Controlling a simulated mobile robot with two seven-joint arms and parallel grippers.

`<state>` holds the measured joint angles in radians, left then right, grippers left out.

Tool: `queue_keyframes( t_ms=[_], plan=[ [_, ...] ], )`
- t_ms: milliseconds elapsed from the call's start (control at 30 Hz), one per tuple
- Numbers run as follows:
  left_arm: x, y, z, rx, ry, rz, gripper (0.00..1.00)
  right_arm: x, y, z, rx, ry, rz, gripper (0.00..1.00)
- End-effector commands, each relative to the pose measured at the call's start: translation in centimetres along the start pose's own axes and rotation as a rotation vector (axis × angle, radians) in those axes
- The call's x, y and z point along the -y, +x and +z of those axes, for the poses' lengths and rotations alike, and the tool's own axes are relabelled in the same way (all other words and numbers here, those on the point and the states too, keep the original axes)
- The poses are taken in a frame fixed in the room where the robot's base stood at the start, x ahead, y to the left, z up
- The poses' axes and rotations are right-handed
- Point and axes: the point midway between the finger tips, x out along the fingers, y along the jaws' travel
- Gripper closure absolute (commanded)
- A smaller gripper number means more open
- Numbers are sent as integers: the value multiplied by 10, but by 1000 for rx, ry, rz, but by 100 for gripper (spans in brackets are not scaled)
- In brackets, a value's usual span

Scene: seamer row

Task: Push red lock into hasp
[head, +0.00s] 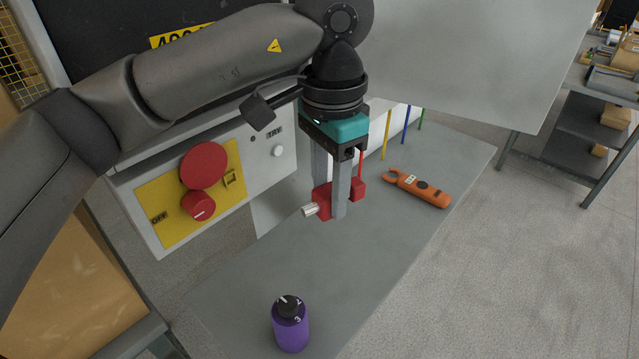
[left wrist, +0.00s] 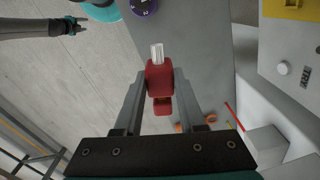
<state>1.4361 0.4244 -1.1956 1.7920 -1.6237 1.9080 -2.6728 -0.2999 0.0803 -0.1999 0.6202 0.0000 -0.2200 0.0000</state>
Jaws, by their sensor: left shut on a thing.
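My left gripper (head: 338,200) is shut on the red lock (head: 322,198), whose pale metal end points out to the left. In the left wrist view the red lock (left wrist: 160,80) sits between the two fingers of the left gripper (left wrist: 159,88), metal end away from the palm. The fingers hide part of it. The lock is over the grey bench; its height above it is hard to tell. The likely hasp is a small yellow bracket (head: 231,179) on the yellow plate, left of and apart from the lock. A dark end part at the upper left of the left wrist view may be my right gripper (left wrist: 77,25).
A purple cylinder (head: 291,332) stands on the bench's near part. An orange clamp tool (head: 420,189) lies right of the gripper, near coloured rods (head: 386,135). The bench (head: 300,262) between is clear.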

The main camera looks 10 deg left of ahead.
Motion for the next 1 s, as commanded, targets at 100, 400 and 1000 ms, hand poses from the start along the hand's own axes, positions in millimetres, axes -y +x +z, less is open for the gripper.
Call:
queue_keyframes(
  t_ms=[100,400,1000],
  plan=[
    [1,10,-11,1,89,0,100,0,0,0,0,0,0,50],
    [4,24,-27,0,228,-1,100,0,0,0,0,0,0,50],
    [5,15,-18,-3,157,-3,100,0,0,0,0,0,0,50]
  ],
)
